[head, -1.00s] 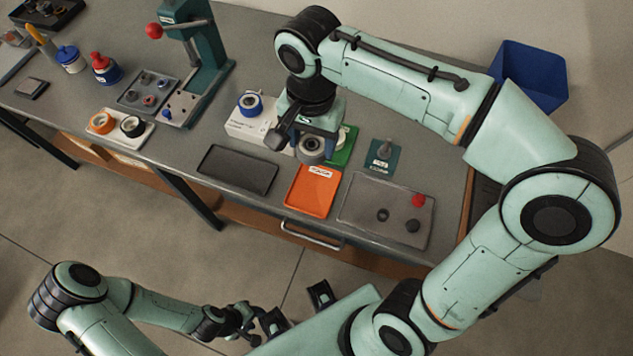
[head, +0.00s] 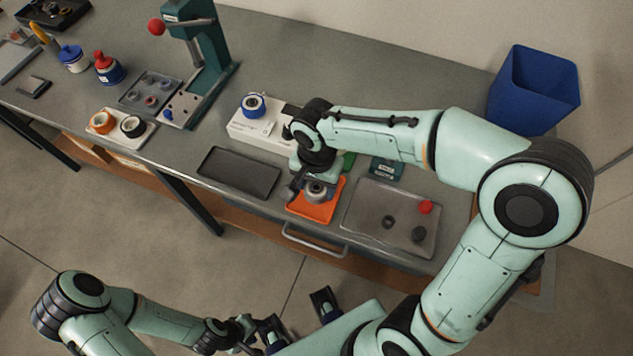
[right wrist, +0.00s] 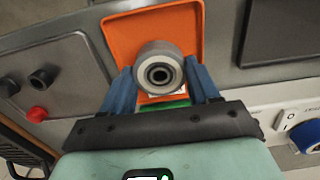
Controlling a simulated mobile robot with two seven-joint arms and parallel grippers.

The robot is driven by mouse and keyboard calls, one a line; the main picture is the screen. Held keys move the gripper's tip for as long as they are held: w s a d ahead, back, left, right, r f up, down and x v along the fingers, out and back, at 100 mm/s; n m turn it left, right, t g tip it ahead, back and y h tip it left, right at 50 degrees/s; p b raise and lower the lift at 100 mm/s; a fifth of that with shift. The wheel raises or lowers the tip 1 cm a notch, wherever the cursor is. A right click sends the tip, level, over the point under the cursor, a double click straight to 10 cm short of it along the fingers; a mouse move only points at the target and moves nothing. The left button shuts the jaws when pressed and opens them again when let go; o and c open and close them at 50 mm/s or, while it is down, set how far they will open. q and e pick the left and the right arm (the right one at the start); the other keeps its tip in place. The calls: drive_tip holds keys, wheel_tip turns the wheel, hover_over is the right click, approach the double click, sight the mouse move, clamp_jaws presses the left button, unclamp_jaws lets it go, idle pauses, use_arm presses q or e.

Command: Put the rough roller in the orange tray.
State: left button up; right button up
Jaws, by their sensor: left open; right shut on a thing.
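The orange tray (head: 330,209) lies near the front edge of the bench, between a black tray and a grey tray. My right gripper (head: 315,192) is over the orange tray, pointing down, shut on a grey roller with a dark hub (head: 318,188). In the right wrist view the roller (right wrist: 159,76) sits between the blue fingers, with the orange tray (right wrist: 120,35) behind it. I cannot tell whether the roller touches the tray floor. My left gripper (head: 297,318) is open and empty, low in front of the bench.
The black tray (head: 238,172) is empty. A white box with a blue roller (head: 253,105) stands behind. A teal press (head: 205,60) stands further left. A blue bin (head: 535,90) is at the back right.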

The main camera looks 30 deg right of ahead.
drive_tip(key=shift+f, duration=0.1)
drive_tip(key=o, duration=1.1)
drive_tip(key=shift+r, duration=0.25)
wheel_tip(320, 180, up, 12)
drive_tip(key=shift+f+p, duration=0.1)
drive_tip(key=shift+p, duration=0.8)
